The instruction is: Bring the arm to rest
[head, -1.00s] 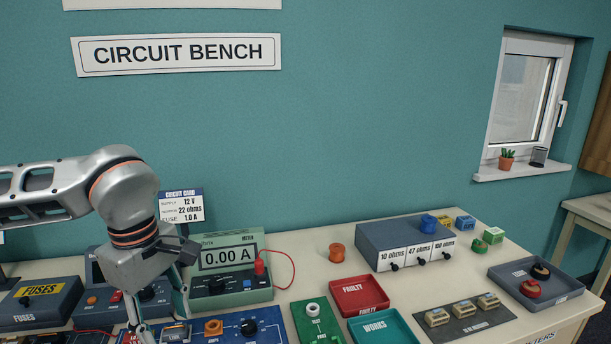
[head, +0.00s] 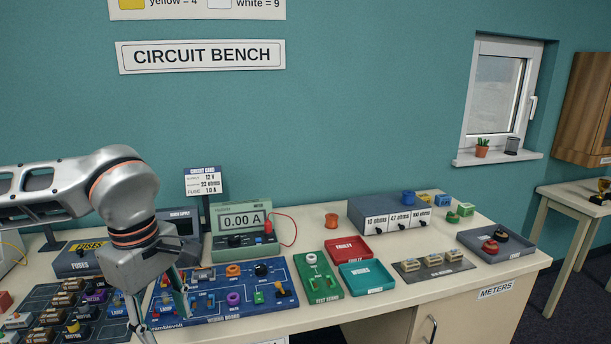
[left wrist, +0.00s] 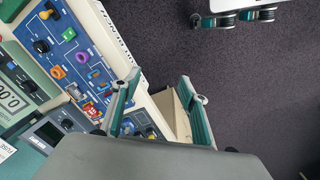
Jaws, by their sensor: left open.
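My left arm comes in from the left in the head view, with its forearm raised and its wrist bent down. My left gripper (head: 165,312) hangs over the front left part of the wiring board (head: 275,302). Its two fingers are spread and hold nothing. In the left wrist view the open fingers (left wrist: 160,98) show over the bench front edge, with the floor beyond. My right gripper is not in view.
A meter (head: 240,222) reading 0.00 A stands behind the board. A dark tray (head: 30,300) of parts lies left. The green test board (head: 318,275), red tray (head: 349,250) and teal tray (head: 366,277) lie right.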

